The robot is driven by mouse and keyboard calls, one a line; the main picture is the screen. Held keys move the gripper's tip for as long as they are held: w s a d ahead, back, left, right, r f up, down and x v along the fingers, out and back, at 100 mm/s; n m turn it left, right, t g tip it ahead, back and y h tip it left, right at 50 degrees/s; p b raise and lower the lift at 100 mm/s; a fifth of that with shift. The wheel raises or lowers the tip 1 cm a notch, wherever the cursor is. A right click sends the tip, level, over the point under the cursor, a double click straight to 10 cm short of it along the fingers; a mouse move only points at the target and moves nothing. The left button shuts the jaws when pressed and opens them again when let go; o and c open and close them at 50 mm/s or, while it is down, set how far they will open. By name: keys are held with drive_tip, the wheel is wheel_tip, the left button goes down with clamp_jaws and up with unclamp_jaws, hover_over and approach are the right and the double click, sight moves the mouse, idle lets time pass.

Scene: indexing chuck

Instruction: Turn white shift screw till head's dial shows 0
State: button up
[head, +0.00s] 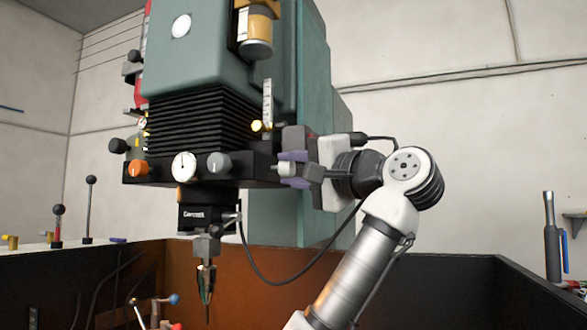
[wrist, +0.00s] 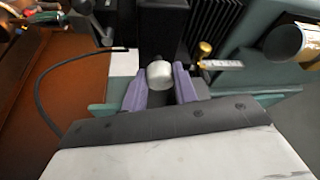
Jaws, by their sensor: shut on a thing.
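The white shift screw (wrist: 159,74) shows as a pale round knob between the purple fingertips in the wrist view. In the head view it (head: 284,169) pokes out at the right end of the machine's black head. My gripper (head: 294,170) comes from the right, one finger above the screw and one below, and is shut on it. The wrist view shows my gripper (wrist: 160,86) with a finger on either side of the screw. The head's white dial (head: 184,166) faces the head camera; a thin dark pointer seems to stand near upright, but its figures are too small to read.
A grey knob (head: 219,163) and an orange knob (head: 137,169) flank the dial. A spindle (head: 206,281) hangs below the head. A yellow-tipped lever (head: 257,126) by a scale is just above my gripper. A dark cable loops below. The orange-brown tray (head: 262,270) lies beneath.

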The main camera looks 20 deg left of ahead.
drive_tip(key=shift+m, duration=0.9)
drive_tip(key=shift+h, duration=0.3)
drive_tip(key=o, duration=1)
drive_tip(key=shift+c, duration=0.2)
drive_tip(key=b+v, duration=0.4)
drive_tip(key=v, duration=0.9)
drive_tip(key=shift+s+d+b, duration=0.2)
drive_tip(key=shift+d+b, duration=0.15)
